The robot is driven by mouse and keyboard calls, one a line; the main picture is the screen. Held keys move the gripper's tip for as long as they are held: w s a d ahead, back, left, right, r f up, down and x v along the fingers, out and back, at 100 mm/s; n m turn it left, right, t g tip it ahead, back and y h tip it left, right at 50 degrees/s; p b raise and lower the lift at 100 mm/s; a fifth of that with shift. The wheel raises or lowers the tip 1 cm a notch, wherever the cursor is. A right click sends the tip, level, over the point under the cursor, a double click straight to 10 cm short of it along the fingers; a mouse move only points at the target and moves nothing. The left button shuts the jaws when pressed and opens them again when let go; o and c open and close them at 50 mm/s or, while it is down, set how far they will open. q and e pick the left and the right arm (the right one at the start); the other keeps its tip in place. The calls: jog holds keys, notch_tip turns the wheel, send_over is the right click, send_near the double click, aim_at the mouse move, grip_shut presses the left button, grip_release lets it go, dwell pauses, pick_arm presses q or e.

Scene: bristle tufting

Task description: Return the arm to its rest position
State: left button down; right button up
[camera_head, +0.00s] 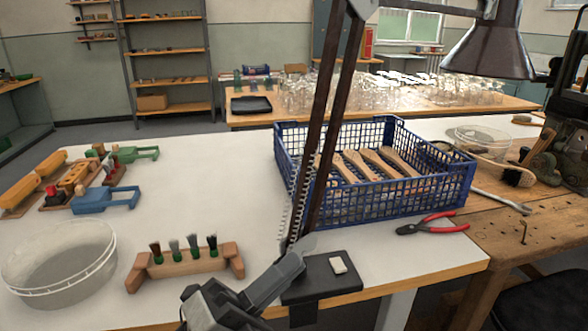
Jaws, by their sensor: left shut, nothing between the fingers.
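My left gripper (290,264) comes in at the bottom centre, dark grey. Its fingers are shut and empty, pointing up and right. In the picture they overlap the foot of the lamp arm and the left edge of a black pad (325,277) that carries a small white block (338,264). I cannot tell whether they touch anything. My right gripper is not in view.
A blue crate (457,190) holds wooden brush handles. The dark lamp arm (333,130) rises before it. Red pliers (432,223) lie at right. A wooden stand with bristle tufts (190,265) and a clear tub (62,275) stand at left. The white table's middle-left is clear.

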pick_arm(q)
jog(key=w+a+f+n+t+y, duration=0.2)
jog(key=a+f+n+t+y, duration=0.35)
jog(key=f+n+y, duration=0.85)
jog(key=s+a+f+n+g+y, duration=0.1)
jog(key=s+a+f+n+g, duration=0.2)
jog(key=f+n, duration=0.3)
jog(key=s+a+f+n+g+y+p, duration=0.1)
jog(key=s+a+f+n+g, duration=0.2)
jog(key=s+f+n, duration=0.3)
jog(key=shift+s+a+f+n+g, duration=0.35)
jog(key=shift+f+n+g, duration=0.2)
jog(key=shift+n+g, duration=0.5)
